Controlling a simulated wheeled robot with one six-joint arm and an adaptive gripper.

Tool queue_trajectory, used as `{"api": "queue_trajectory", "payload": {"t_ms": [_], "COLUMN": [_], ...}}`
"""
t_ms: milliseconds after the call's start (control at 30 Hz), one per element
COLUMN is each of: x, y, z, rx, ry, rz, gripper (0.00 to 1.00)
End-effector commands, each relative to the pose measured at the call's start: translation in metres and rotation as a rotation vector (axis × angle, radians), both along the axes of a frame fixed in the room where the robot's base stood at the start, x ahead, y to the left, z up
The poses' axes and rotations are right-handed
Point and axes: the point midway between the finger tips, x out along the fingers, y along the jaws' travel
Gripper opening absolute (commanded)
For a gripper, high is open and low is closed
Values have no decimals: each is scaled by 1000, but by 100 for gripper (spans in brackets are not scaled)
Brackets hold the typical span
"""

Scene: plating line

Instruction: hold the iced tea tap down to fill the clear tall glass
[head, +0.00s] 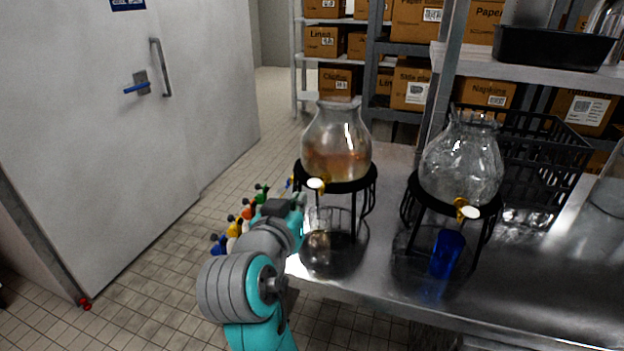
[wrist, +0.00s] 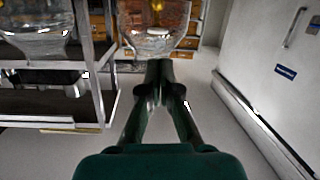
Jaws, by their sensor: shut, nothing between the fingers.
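The glass dispenser with amber drink (head: 337,150), which looks like the iced tea, stands on a black wire stand at the counter's left end. Its tap (head: 316,184), gold with a pale round end, faces my side; the tap also shows in the wrist view (wrist: 155,32). A clear tall glass (head: 318,240) stands upright below it, partly lost against the shiny counter; I cannot make out any drink in it. My gripper (head: 299,203) is shut and empty, just below and left of the tap. Its fingers (wrist: 160,68) point toward the dispenser, apparently short of the tap.
A second dispenser (head: 462,165) with clear contents stands to the right, with a blue glass (head: 446,252) below its tap (head: 466,209). A black crate (head: 540,160) is behind it. Coloured valves (head: 240,222) sit left of my arm. The counter's front right (head: 540,300) is clear.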

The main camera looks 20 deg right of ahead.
Motion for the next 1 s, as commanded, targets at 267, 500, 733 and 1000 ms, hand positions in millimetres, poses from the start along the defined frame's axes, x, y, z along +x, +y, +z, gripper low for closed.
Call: {"api": "queue_trajectory", "payload": {"t_ms": [267, 500, 733, 1000], "x": [-4, -6, -6, 7], "y": [8, 9, 9, -2], "z": [48, 57, 57, 52], "rx": [96, 120, 118, 118], "ry": [-25, -27, -28, -26], "rz": [-75, -94, -93, -96], "gripper": [0, 0, 0, 0]}}
